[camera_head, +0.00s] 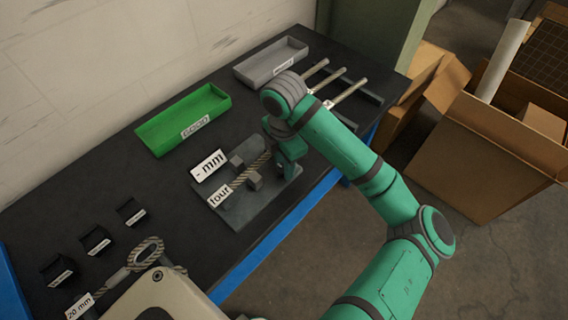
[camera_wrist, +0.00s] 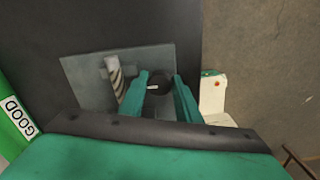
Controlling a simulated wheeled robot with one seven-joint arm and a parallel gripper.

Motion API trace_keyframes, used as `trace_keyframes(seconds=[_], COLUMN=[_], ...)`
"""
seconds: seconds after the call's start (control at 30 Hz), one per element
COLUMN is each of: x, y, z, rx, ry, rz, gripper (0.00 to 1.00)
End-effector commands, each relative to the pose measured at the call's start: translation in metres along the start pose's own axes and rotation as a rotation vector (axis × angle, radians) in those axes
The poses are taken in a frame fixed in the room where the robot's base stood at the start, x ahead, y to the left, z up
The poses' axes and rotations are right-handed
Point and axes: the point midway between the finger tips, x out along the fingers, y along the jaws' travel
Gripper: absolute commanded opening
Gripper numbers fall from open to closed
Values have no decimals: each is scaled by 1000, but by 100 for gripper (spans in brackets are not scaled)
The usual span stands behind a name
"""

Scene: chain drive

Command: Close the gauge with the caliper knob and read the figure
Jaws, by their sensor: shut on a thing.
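The gauge (camera_head: 262,212) is a grey plate on the dark bench, with small blocks and a striped, rope-like piece (camera_head: 250,172) lying across it. A card reading "- mm" (camera_head: 208,165) and a card reading "tout" (camera_head: 220,195) stand at its left side. In the wrist view the plate (camera_wrist: 85,78) lies below my gripper, with the striped piece (camera_wrist: 116,78) left of the fingers. My gripper (camera_wrist: 160,84) is shut on the dark round caliper knob (camera_wrist: 160,80), which has a pale mark. In the head view my arm hides the knob.
A green tray (camera_head: 160,137) labelled GOOD and a grey tray (camera_head: 262,75) stand at the back. Several rods lie on a rack (camera_head: 372,97) at right. Small black holders (camera_head: 97,240) and a chain-like loop (camera_head: 148,250) are at left. Cardboard boxes (camera_head: 480,145) stand off the bench.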

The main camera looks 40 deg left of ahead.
Motion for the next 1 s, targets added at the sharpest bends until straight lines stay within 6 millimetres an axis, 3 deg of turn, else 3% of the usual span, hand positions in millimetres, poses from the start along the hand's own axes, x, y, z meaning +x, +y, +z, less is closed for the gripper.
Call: trace_keyframes(seconds=[0.27,0.3,0.37,1.0], x=[-1,-1,-1,0], y=[0,0,0,2], z=[0,0,0,0], rx=[-2,-2,-1,2], ry=[-1,-1,-1,-1], rz=[0,0,0,7], gripper=[8,40,49,49])
